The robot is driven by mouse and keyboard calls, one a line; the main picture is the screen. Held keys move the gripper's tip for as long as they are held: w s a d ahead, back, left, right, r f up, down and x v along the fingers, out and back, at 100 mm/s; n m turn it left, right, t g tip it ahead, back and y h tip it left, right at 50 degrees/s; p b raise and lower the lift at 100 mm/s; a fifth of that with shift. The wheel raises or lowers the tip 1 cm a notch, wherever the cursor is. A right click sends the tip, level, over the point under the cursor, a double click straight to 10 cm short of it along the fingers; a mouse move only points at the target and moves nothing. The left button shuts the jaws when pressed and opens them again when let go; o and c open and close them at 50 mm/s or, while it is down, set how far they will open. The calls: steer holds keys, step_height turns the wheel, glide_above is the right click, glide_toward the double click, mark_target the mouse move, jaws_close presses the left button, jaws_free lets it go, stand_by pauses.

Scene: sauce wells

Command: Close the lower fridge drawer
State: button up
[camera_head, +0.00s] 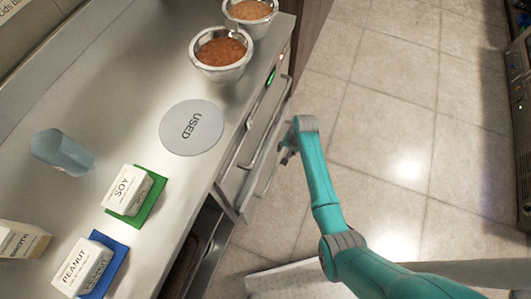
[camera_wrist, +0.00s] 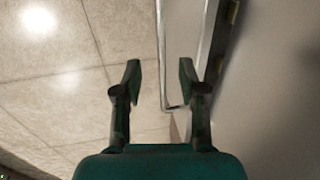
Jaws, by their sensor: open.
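The fridge drawers are set in the counter's front, left of my arm in the head view. Two long handles show there; the outer one (camera_head: 279,122), apparently the lower drawer's, stands farther out than the upper handle, so that drawer looks partly open. How far it is open I cannot tell. My gripper (camera_head: 287,154) is beside this outer handle, low in front of the drawers. In the wrist view my gripper (camera_wrist: 157,76) is open, with a thin metal handle bar (camera_wrist: 162,45) in line with the gap between its fingers. Contact is not clear.
Tiled floor (camera_head: 395,110) right of the counter is clear.

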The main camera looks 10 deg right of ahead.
mark_target(279, 159)
steer(key=shift+w+a+f, duration=0.2)
steer(key=shift+a+f, duration=0.1)
steer(key=shift+f, duration=1.45)
steer(key=shift+w+a+f, duration=0.25)
steer(key=shift+a+f, duration=0.1)
steer(key=shift+f, duration=1.4)
steer(key=shift+w+a+f, duration=0.2)
steer(key=shift+a+f, duration=0.1)
steer(key=shift+f, duration=1.45)
jaws_close()
